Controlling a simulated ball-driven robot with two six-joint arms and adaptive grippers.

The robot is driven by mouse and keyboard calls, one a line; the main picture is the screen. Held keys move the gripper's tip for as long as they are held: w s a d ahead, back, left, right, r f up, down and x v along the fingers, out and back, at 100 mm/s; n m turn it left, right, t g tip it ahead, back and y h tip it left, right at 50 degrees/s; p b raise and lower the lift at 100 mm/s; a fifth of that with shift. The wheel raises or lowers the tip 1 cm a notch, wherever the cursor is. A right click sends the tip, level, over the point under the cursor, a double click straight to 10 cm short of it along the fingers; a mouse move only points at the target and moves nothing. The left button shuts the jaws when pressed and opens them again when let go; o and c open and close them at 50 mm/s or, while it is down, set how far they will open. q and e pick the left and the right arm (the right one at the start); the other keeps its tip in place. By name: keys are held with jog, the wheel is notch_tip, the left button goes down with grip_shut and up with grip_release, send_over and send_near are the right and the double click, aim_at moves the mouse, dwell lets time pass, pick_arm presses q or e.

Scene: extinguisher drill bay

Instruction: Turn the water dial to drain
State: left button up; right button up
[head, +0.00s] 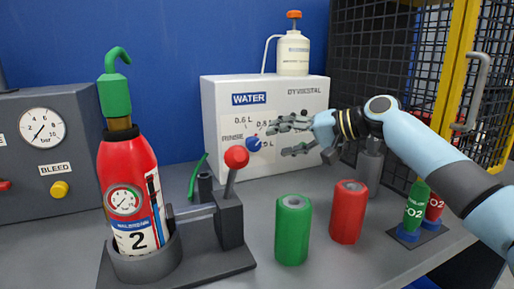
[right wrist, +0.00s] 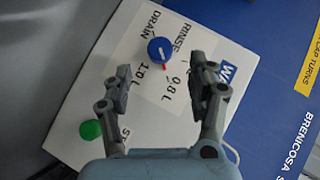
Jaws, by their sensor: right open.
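The blue water dial (head: 253,143) is on the front of the white water dispenser box (head: 222,95). In the right wrist view the dial (right wrist: 160,51) has a white line and a small red mark beside it, toward the 0.8 L and 1.0 L labels. RINSE and DRAIN are printed on its other side. My right gripper (head: 275,139) is open and empty in front of the panel, just right of the dial in the head view. In the right wrist view its fingertips (right wrist: 165,75) are spread either side of the dial, apparently not touching it. My left gripper is not in view.
A green button (right wrist: 90,129) is on the same panel. A red-knobbed lever (head: 236,157) and a red extinguisher (head: 127,180) stand at left. Green (head: 293,230) and red (head: 348,212) cylinders stand in front. A mesh cage (head: 400,60) is at right.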

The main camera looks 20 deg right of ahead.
aim_at(255, 145)
jog(key=x, duration=0.7)
jog(key=shift+w, duration=0.1)
jog(key=shift+r, duration=0.1)
jog(key=c, duration=1.1)
